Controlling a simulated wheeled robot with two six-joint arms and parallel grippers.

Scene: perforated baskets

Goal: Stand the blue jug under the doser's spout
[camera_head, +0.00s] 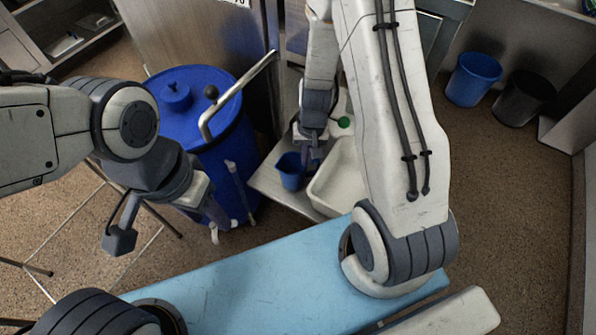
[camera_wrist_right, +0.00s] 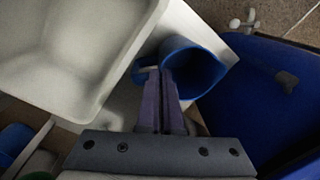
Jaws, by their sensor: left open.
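The blue jug (camera_head: 291,172) stands low beside a white basin; the right wrist view shows its open mouth (camera_wrist_right: 190,72) from above. My right gripper (camera_head: 312,158) reaches down to it. In the right wrist view its fingers (camera_wrist_right: 160,80) are close together at the jug's handle side and appear shut on the handle. I cannot tell which is the spout. My left gripper (camera_head: 212,212) is open and empty before the drum.
The white basin (camera_head: 335,190) is close to the jug's right, on a pale platform (camera_head: 262,180). A light blue surface (camera_head: 250,285) lies in front. A blue bin (camera_head: 473,80) and a black bin (camera_head: 524,97) stand at the back right. The floor at right is clear.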

